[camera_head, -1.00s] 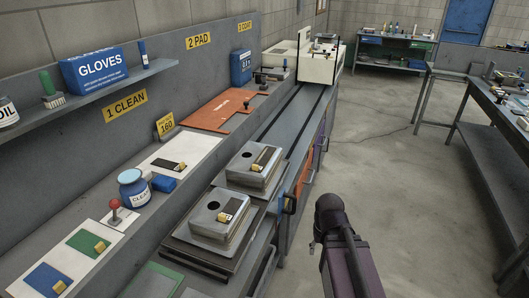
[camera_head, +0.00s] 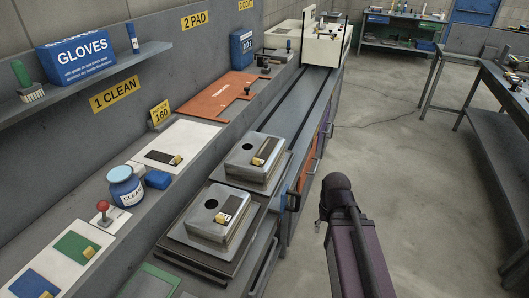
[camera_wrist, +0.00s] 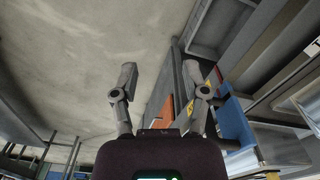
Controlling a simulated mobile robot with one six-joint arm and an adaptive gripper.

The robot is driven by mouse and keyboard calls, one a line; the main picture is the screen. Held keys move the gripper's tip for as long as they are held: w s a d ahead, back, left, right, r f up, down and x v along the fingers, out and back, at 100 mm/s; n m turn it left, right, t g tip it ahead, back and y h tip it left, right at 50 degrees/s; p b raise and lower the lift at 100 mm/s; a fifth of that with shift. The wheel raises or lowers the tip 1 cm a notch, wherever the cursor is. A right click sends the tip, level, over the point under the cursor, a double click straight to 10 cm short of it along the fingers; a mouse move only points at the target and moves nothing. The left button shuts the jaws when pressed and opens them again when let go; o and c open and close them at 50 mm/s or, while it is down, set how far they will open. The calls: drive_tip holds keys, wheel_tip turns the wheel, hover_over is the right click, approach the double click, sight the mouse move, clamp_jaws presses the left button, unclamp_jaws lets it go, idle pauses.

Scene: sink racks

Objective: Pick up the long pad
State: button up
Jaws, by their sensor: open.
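A dark flat pad (camera_head: 160,157) with a yellow tab lies on a white board on the counter, left of centre in the head view. Dark strips with yellow tabs also lie on the rear metal block (camera_head: 246,168) and the front metal block (camera_head: 205,222). A green pad (camera_head: 75,245) and a blue pad (camera_head: 33,287) lie at the lower left. I cannot tell for sure which is the long pad. My gripper (camera_wrist: 160,72) is open and empty in the wrist view, away from these pads. In the head view its fingers cannot be made out.
A blue-labelled jar (camera_head: 125,190), a blue block (camera_head: 157,179) and a red-knobbed lever (camera_head: 104,210) stand on the counter. A shelf holds a GLOVES box (camera_head: 77,62). An orange board (camera_head: 215,96) lies further back. The floor (camera_head: 395,180) at right is open.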

drive_tip(key=shift+w, duration=0.15)
wheel_tip(320, 180, up, 20)
drive_tip(key=f+n+p, duration=0.1)
drive_tip(key=n+p, duration=1.3)
drive_tip(key=p, duration=0.6)
hover_over(256, 159)
drive_tip(key=shift+w+a+r, duration=0.1)
drive_tip(key=shift+w+r, duration=0.1)
drive_tip(key=shift+r, duration=0.05)
drive_tip(key=shift+f+b, duration=0.1)
drive_tip(key=shift+b, duration=0.25)
wheel_tip(256, 159, down, 8)
drive_tip(key=b, duration=0.8)
drive_tip(key=shift+f, duration=0.2)
drive_tip(key=shift+f+b, duration=2.6)
drive_tip(key=shift+b, duration=0.2)
